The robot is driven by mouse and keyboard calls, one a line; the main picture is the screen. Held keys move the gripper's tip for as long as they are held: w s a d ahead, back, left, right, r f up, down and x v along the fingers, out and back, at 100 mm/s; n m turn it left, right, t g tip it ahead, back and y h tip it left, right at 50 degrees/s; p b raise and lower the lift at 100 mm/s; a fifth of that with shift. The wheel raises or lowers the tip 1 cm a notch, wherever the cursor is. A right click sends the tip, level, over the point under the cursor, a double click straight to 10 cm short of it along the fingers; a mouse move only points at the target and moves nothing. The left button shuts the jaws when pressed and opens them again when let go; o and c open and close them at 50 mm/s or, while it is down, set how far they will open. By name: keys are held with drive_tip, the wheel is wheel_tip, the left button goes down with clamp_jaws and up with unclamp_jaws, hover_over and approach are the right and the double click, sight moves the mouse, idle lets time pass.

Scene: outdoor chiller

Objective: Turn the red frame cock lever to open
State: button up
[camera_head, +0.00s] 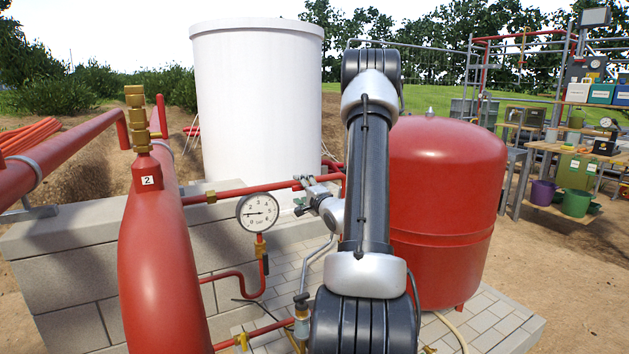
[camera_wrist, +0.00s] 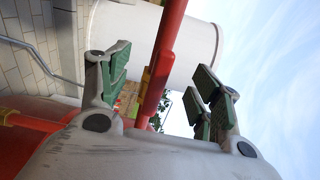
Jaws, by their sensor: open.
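My gripper (camera_head: 301,196) is at the red pipe run, left of my forearm in the head view. In the wrist view my gripper (camera_wrist: 162,82) is open, with a green-padded finger on each side. A red bar (camera_wrist: 169,35) runs down the picture into the gap between the fingers. Its lower, flatter part (camera_wrist: 154,92) looks like the red lever, with a small yellow-brass piece beside it. Gaps show on both sides of it, and the fingers do not appear closed on it. In the head view the lever is not clearly distinguishable from the pipe and gripper.
A red horizontal pipe (camera_head: 232,191) and a pressure gauge (camera_head: 258,211) are left of my gripper. A large red tank (camera_head: 448,200) stands to the right, close to my arm. A white cylinder (camera_head: 255,100) stands behind. A thick red pipe (camera_head: 155,260) fills the left foreground.

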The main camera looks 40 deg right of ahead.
drive_tip(key=v, duration=0.6)
drive_tip(key=shift+s, duration=0.3)
drive_tip(key=shift+s+a, duration=0.15)
drive_tip(key=v, duration=1.1)
drive_tip(key=shift+s+a, duration=0.15)
drive_tip(key=shift+s, duration=0.2)
drive_tip(key=shift+s, duration=0.1)
